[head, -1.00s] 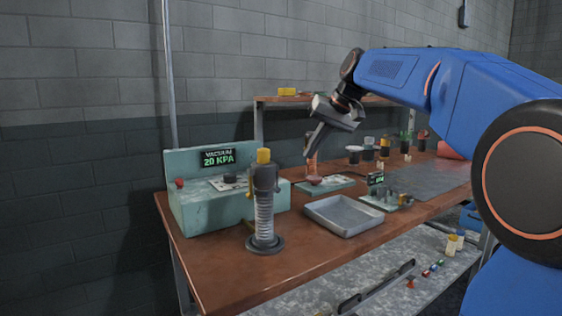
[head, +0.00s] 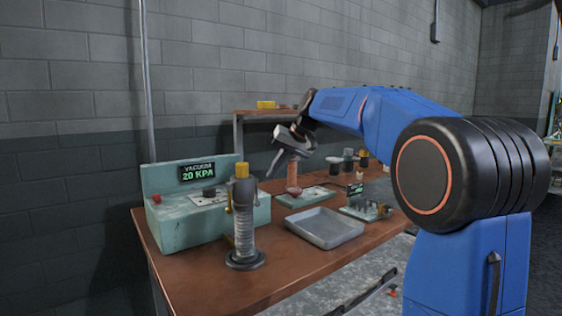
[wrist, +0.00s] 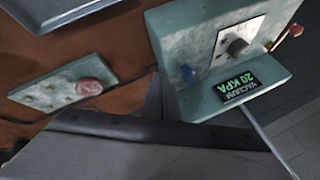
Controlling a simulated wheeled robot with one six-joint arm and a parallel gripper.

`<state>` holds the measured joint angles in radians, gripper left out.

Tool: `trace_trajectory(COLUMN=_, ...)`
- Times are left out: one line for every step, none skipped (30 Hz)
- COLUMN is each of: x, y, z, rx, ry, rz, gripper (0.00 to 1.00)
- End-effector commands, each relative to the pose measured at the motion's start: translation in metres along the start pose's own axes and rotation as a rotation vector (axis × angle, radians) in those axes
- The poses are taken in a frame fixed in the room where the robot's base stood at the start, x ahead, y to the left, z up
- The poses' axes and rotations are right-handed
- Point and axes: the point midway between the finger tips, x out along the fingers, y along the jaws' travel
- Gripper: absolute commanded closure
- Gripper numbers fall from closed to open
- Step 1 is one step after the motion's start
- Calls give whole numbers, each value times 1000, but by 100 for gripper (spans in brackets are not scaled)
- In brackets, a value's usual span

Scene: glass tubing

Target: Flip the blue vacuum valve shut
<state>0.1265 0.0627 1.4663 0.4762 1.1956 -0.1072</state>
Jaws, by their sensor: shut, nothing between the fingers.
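My gripper (head: 270,175) is shut and empty, pointing down and left above the bench, to the right of the box.
A ribbed column with a yellow top (head: 244,220) stands in front of the box. The box has a dark dial (wrist: 237,46) and a red knob (wrist: 296,30). A grey tray (head: 325,230) and a green plate with a pink round piece (wrist: 88,87) lie to the right.

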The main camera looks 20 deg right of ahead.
Motion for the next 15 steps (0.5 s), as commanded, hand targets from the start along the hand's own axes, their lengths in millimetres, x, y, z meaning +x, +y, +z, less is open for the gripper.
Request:
trace_trajectory(x=9, y=0, z=1, rx=-1, ry=-2, rz=0, gripper=100)
trace_trajectory(x=11, y=-6, z=1, rx=-3, ry=-1, rz=-1, gripper=100)
trace_trajectory(x=13, y=-12, z=1, rx=-3, ry=-1, rz=-1, gripper=100)
trace_trajectory(x=15, y=-15, z=1, rx=-3, ry=-1, rz=-1, gripper=100)
trace_trajectory(x=17, y=-18, z=1, rx=-3, ry=0, rz=-1, gripper=100)
trace_trajectory(x=19, y=-22, z=1, rx=-3, ry=0, rz=-1, gripper=100)
trace_trajectory(x=21, y=-24, z=1, rx=-3, ry=0, rz=-1, gripper=100)
trace_trajectory(x=22, y=-26, z=1, rx=-2, ry=0, rz=-1, gripper=100)
trace_trajectory(x=23, y=-29, z=1, rx=-1, ry=1, rz=-1, gripper=100)
trace_trajectory(x=24, y=-31, z=1, rx=-1, ry=1, rz=-1, gripper=100)
trace_trajectory(x=25, y=-32, z=1, rx=-1, ry=1, rz=-1, gripper=100)
trace_trajectory(x=26, y=-33, z=1, rx=-1, ry=0, rz=-1, gripper=100)
trace_trajectory(x=26, y=-34, z=1, rx=-2, ry=0, rz=-1, gripper=100)
trace_trajectory(x=26, y=-35, z=1, rx=-1, ry=0, rz=0, gripper=100)
trace_trajectory(x=27, y=-35, z=1, rx=-1, ry=1, rz=0, gripper=100)
